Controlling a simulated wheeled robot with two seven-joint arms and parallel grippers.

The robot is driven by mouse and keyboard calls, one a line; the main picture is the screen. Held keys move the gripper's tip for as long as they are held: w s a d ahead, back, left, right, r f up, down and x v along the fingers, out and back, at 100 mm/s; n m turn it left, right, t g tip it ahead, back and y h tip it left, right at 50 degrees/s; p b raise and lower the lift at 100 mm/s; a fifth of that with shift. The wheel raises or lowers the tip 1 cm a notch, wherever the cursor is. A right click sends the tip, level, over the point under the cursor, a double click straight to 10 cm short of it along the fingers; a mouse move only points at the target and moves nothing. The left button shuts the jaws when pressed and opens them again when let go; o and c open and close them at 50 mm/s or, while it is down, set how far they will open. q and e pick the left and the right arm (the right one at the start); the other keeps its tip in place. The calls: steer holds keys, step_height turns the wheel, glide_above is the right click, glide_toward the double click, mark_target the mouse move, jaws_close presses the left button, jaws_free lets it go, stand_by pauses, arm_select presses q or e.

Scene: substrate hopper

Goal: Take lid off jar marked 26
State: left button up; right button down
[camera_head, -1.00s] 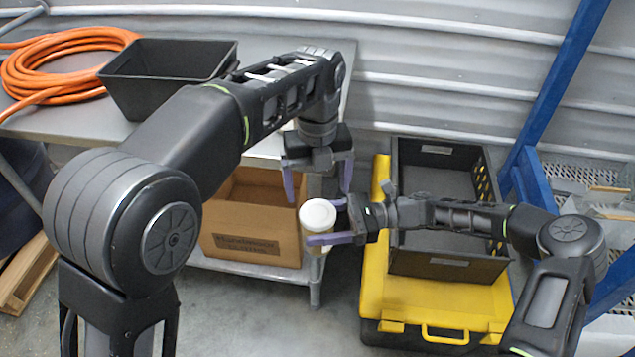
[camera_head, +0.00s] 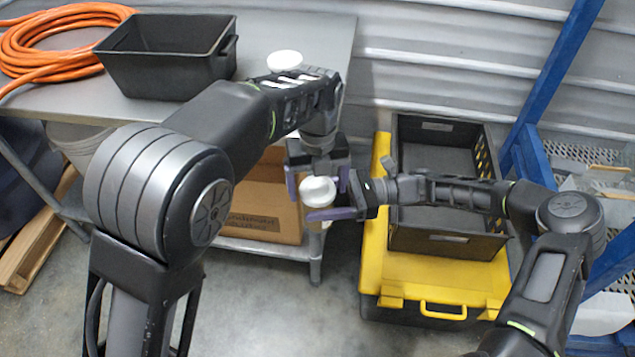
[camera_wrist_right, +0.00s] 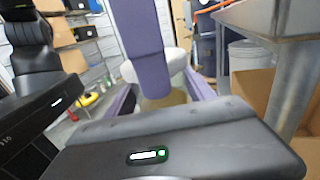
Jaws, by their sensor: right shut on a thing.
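A jar with a white lid (camera_head: 318,190) is held upright in the middle of the head view, in front of the cardboard box. My right gripper (camera_head: 325,205) is shut on the jar from the right, its purple fingers around it below the lid. The wrist view shows the white lid (camera_wrist_right: 165,73) and a tan jar body (camera_wrist_right: 165,99) behind a purple finger. No number can be read. My left gripper (camera_head: 317,181) points down from above, its fingers apart, one on each side of the lid. Whether they touch the lid cannot be told.
A grey table (camera_head: 310,37) bears a black bin (camera_head: 165,75), an orange hose (camera_head: 50,45) and a white round thing (camera_head: 284,60). A cardboard box (camera_head: 255,210) sits on its lower shelf. A black crate (camera_head: 445,245) stands on a yellow case (camera_head: 425,282) at right.

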arm_select(q)
steer(key=c, duration=1.4)
steer(key=n, duration=0.9)
steer(key=shift+r+n, duration=0.1)
steer(key=shift+n, duration=0.3)
steer(key=n, duration=0.9)
steer(key=shift+n, duration=0.4)
steer(key=n, duration=0.2)
steer(key=shift+n, duration=0.4)
steer(key=n, duration=0.4)
steer(key=shift+n, duration=0.4)
steer(key=n, duration=0.2)
steer(key=shift+n, duration=0.4)
steer(key=n, duration=1)
steer(key=shift+n, duration=0.3)
steer(key=n, duration=0.5)
steer(key=shift+r, duration=0.1)
steer(key=n, duration=0.8)
